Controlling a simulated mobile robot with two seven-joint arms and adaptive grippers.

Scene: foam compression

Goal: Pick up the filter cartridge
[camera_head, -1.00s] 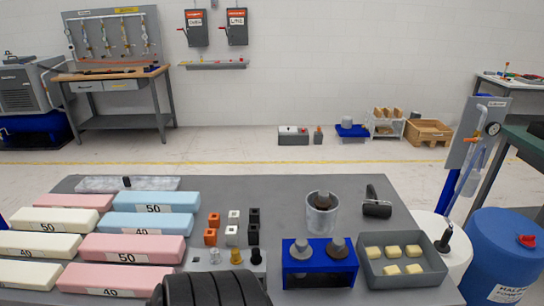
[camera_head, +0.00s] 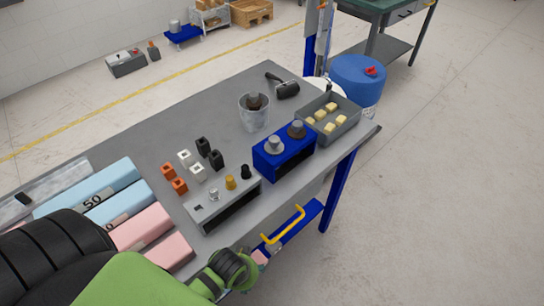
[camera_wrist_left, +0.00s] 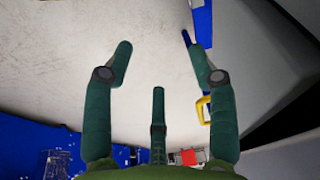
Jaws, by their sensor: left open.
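No thing in view is clearly marked as the filter cartridge, and I cannot tell which one it is. Candidates are two knobbed pieces, one grey (camera_head: 274,145) and one brown-based (camera_head: 297,130), on a blue stand (camera_head: 268,164). A clear cup (camera_head: 253,117) with a brown piece inside stands behind them. My left gripper (camera_wrist_left: 155,45) is open, with nothing between its fingers in the left wrist view. In the head view, the end of my green left arm (camera_head: 230,272) is low at the table's front edge. My right gripper is not in view.
A grey tray (camera_head: 352,122) of yellow blocks sits at the table's right end. A grey block (camera_head: 207,222) with small knobs is left of the stand. Foam bars lie further left. A yellow handle (camera_head: 284,226) on a blue shelf is below the front edge; it also shows in the left wrist view (camera_wrist_left: 203,109).

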